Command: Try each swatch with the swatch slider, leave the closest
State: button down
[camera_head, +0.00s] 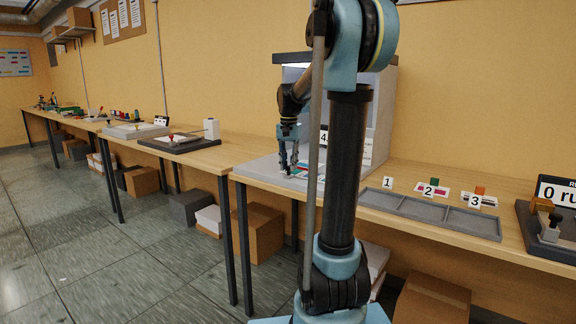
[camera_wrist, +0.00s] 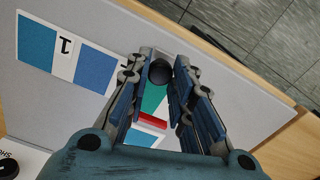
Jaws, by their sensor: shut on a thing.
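My gripper (camera_head: 289,172) is at the grey board of the booth on the middle table. In the wrist view my gripper (camera_wrist: 160,85) has its fingers on both sides of a black knob (camera_wrist: 160,72), shut on it. Below the knob a green patch (camera_wrist: 153,100) and a red strip (camera_wrist: 152,121) show between the fingers; the rest is hidden. A white card marked 1 (camera_wrist: 64,47) with blue patches lies flat on the board (camera_wrist: 60,110), left of the fingers. Swatches with small blocks, number 2 (camera_head: 432,191) and number 3 (camera_head: 475,200), lie on the table at right.
A grey tray with compartments (camera_head: 430,212) lies in front of the numbered swatches. The booth (camera_head: 383,110) rises behind my arm, which hides part of it. A dark device with a counter (camera_head: 556,192) stands at the far right. Other worktables (camera_head: 215,158) run left.

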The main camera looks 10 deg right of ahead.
send_over(258, 170)
jog(key=shift+w, duration=0.3)
dwell(0.4)
jog(key=c, duration=1.4)
grip_release()
notch_tip(258, 170, up, 12)
